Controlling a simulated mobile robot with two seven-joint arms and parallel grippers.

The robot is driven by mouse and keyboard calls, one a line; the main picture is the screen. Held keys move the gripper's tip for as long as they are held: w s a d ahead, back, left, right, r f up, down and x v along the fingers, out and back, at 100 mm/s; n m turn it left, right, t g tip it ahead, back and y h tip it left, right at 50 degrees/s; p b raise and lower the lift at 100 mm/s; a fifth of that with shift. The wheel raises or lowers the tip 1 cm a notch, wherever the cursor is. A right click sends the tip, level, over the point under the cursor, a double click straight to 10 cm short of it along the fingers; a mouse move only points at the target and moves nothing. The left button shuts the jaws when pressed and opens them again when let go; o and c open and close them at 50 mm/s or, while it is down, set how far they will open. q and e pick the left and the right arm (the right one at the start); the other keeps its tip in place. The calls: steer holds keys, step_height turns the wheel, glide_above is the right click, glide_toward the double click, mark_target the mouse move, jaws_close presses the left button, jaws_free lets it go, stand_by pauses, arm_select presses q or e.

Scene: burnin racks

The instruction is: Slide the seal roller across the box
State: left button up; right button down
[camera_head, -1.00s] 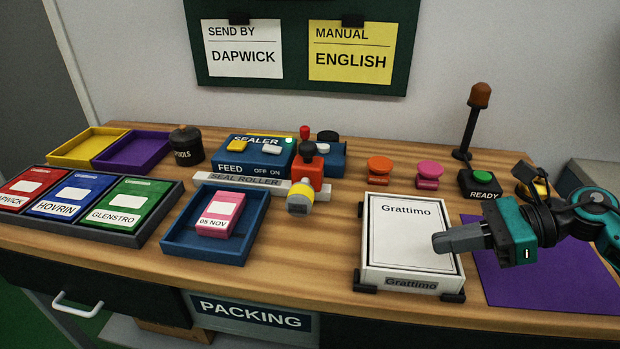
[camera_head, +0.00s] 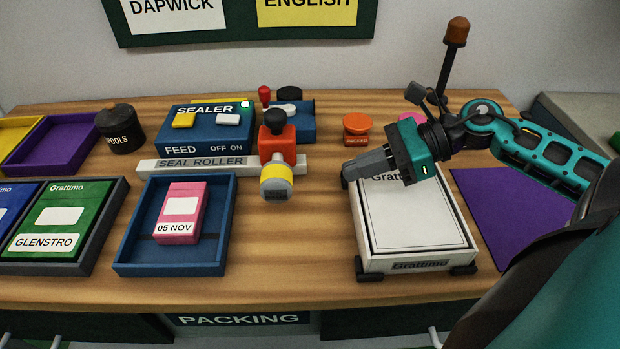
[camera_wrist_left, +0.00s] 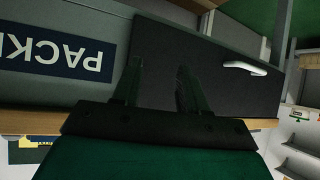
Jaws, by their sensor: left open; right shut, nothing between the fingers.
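The seal roller is a red block with a black knob (camera_head: 277,143) on a pale rail (camera_head: 192,164) lettered SEAL ROLLER, below the blue sealer (camera_head: 208,138). A yellow-banded cylinder hangs at its front. The white Grattimo box (camera_head: 415,222) lies in its holder on the right of the table. My right gripper (camera_head: 350,170) is shut and empty, above the box's far left corner, apart from the roller and to its right. My left gripper (camera_wrist_left: 157,85) is open and empty in the left wrist view, in front of the PACKING panel; it is not in the head view.
A blue tray (camera_head: 122,254) with a pink packet (camera_head: 182,212) sits in front of the rail. An orange button (camera_head: 357,128) stands behind my right gripper. A purple mat (camera_head: 510,215) lies right of the box. Bare wood lies between tray and box.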

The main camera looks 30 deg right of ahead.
steer(key=x, duration=0.4)
steer(key=b+x, duration=0.1)
steer(key=x, duration=0.2)
steer(key=shift+w+r, duration=0.2)
steer(key=shift+r, duration=0.25)
arm_select(q)
steer(key=shift+w+d+r, duration=0.15)
steer(key=shift+w+d, duration=0.2)
steer(key=shift+w, duration=0.15)
arm_select(e)
steer(key=shift+w+a+f, duration=0.15)
steer(key=shift+w+a, duration=0.2)
steer(key=shift+a, duration=0.3)
arm_select(q)
steer(key=shift+a, duration=0.2)
arm_select(e)
steer(key=shift+a, duration=0.15)
